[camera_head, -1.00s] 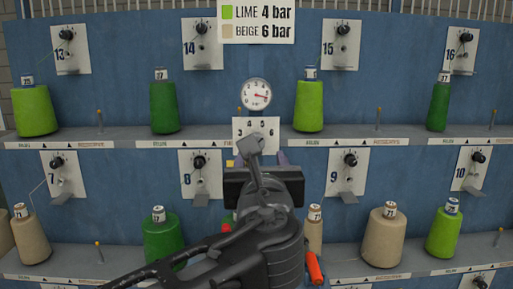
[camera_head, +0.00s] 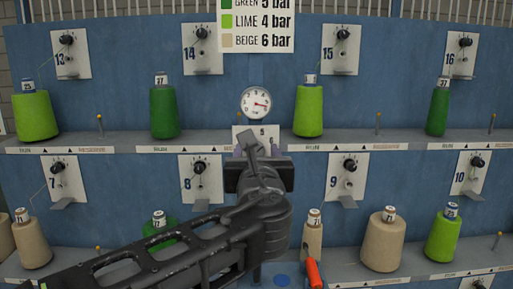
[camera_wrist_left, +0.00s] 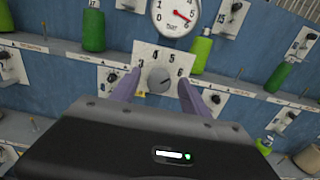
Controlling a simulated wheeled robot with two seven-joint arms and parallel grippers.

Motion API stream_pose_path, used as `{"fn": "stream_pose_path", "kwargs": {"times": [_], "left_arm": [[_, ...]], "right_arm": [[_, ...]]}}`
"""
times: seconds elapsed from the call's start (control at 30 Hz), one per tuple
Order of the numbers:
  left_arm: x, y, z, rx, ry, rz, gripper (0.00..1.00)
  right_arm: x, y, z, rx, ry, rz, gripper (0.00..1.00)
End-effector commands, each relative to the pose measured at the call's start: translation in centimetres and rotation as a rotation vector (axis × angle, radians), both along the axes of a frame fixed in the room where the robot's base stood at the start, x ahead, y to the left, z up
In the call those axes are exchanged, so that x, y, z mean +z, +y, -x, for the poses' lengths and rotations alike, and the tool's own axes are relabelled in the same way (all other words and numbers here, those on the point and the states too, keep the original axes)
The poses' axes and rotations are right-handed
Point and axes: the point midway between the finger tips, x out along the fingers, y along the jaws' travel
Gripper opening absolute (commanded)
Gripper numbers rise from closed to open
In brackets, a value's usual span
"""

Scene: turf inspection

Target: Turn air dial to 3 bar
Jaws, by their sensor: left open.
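The air dial is a round grey knob (camera_wrist_left: 159,79) on a white plate numbered around it, in the left wrist view. The plate (camera_head: 268,131) also shows in the head view, where my gripper hides the knob. The pressure gauge (camera_head: 256,103) sits just above, also in the left wrist view (camera_wrist_left: 174,14); its red needle points to the lower right. My left gripper (camera_head: 258,150) is open in front of the plate. In the left wrist view its fingertips (camera_wrist_left: 160,77) lie on either side of the knob; contact cannot be told. My right gripper is out of view.
A blue rack carries numbered tension plates, such as plate 14 (camera_head: 202,47). Spools stand on its grey shelves, including a lime one (camera_head: 309,112) and a beige one (camera_head: 384,243). A pressure sign (camera_head: 257,22) hangs above. An orange-red object (camera_head: 314,273) is low beside my arm.

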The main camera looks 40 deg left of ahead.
Motion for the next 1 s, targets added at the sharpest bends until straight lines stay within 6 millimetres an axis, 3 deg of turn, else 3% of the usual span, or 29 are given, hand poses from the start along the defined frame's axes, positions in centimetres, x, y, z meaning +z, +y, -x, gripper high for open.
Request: {"fn": "stream_pose_path", "kwargs": {"times": [0.37,1.0], "left_arm": [[-0.07,0.56,-0.69,0.000,0.001,-0.001,0.54],[-0.06,0.51,-0.68,-0.001,0.001,-0.001,0.02]], "right_arm": [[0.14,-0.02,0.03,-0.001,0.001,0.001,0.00],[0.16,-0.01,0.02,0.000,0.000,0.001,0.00]]}}
